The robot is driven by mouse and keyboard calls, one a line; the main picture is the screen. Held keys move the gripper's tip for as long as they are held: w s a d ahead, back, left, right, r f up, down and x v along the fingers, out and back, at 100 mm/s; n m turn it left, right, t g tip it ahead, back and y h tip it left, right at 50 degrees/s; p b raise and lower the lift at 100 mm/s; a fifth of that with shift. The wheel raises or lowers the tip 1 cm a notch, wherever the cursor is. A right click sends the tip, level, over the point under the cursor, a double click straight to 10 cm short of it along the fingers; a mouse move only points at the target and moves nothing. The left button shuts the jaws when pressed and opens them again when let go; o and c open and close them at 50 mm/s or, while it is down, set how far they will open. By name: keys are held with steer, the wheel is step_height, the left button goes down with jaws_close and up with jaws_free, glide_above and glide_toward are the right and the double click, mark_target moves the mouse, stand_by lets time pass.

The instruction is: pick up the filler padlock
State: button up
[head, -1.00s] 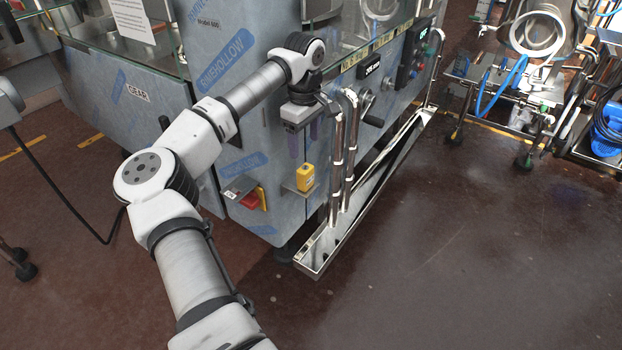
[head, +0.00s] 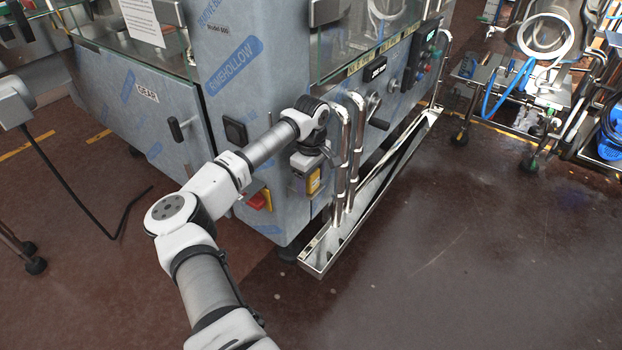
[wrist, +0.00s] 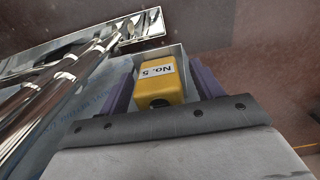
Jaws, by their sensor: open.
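The filler padlock is a yellow block with a white "No. 5" label, which reads upside down in the wrist view (wrist: 158,82). In the head view the padlock (head: 313,184) shows just below my gripper (head: 307,166), partly covered by it. It rests on a small grey metal shelf on the machine's side; the shelf's rim (wrist: 181,52) shows around it in the wrist view. My gripper is open, with one purple finger on each side of the padlock in the wrist view (wrist: 160,88). Whether either finger touches it, I cannot tell.
Upright shiny pipes (head: 341,150) stand close to the right of my gripper. A steel floor tray (head: 316,262) runs along the machine's base. A red and yellow switch (head: 259,200) sits left of the padlock.

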steer(key=shift+c, duration=0.3)
steer(key=c, duration=1.2)
steer(key=shift+r, duration=0.15)
